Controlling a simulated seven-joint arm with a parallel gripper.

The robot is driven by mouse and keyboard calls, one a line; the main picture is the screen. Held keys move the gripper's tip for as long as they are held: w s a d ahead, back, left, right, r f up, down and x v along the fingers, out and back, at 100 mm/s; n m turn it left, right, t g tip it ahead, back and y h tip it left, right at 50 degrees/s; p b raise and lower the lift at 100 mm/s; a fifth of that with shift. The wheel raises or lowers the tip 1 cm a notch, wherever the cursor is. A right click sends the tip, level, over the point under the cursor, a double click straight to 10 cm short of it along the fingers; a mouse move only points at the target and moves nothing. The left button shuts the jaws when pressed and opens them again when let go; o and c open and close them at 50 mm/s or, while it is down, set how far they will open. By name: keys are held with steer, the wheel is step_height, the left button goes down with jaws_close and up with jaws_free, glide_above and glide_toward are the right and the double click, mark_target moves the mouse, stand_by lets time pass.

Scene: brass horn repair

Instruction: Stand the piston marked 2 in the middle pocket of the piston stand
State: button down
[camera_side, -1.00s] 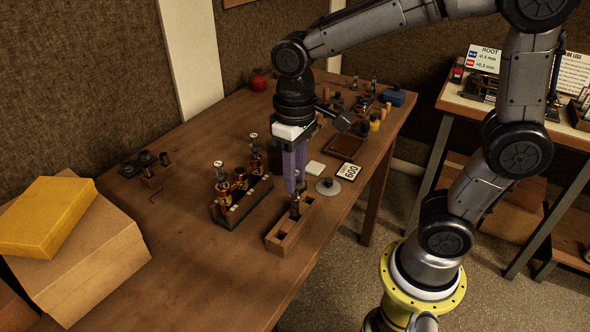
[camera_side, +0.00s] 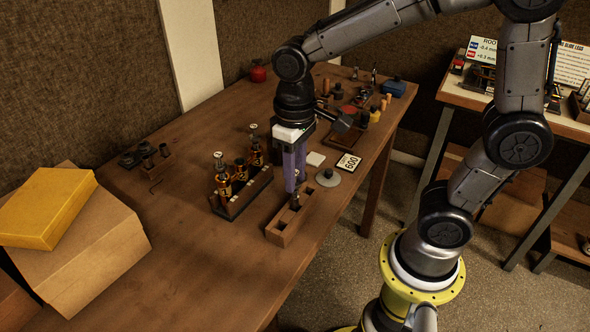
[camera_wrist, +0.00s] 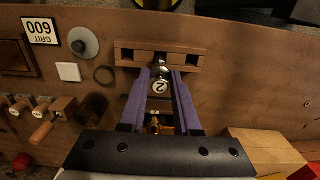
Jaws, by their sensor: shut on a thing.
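The piston marked 2 (camera_wrist: 159,87) is held between the purple fingers of my gripper (camera_wrist: 160,78), its "2" facing the wrist camera. In the side view the piston (camera_side: 295,201) is below my gripper (camera_side: 293,188), upright or nearly so. The wooden piston stand (camera_side: 283,238) is directly beneath. In the wrist view the piston's lower end lines up with the middle of the stand (camera_wrist: 194,68), with a dark pocket visible on either side. The fingers and piston hide the middle pocket, so I cannot tell how deep the lower end sits.
A valve block (camera_side: 233,210) with brass parts stands close left of the stand. A round grey disc (camera_side: 327,178) and a "GRIT 600" card (camera_side: 348,164) lie behind it. Cardboard boxes (camera_side: 90,252) fill the left front. The front table centre is clear.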

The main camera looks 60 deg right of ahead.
steer(key=shift+f, duration=0.15)
steer(key=shift+c, duration=1.1)
jaws_free()
steer(key=shift+r, duration=3.55)
